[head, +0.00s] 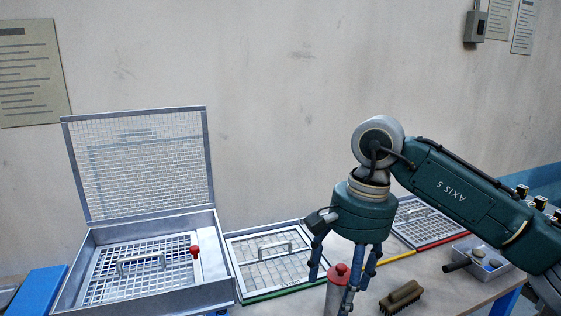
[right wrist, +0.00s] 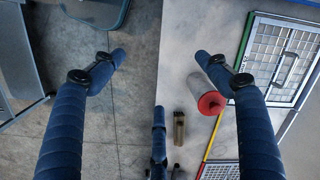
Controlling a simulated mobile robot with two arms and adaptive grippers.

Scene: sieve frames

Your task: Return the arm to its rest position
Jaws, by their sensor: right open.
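My right gripper (head: 341,290) hangs from the green arm over the right part of the bench, with its blue fingers pointing down. In the right wrist view the fingers are spread (right wrist: 160,72) with nothing between them. My left gripper is not in view.
An open metal box (head: 215,292) with a raised mesh lid holds a sieve frame at left. A green-edged frame (head: 236,268) and a red-edged frame (head: 433,241) lie on the bench. A brush (head: 401,297) and a tray of stones (head: 510,268) are at right. A wall stands behind.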

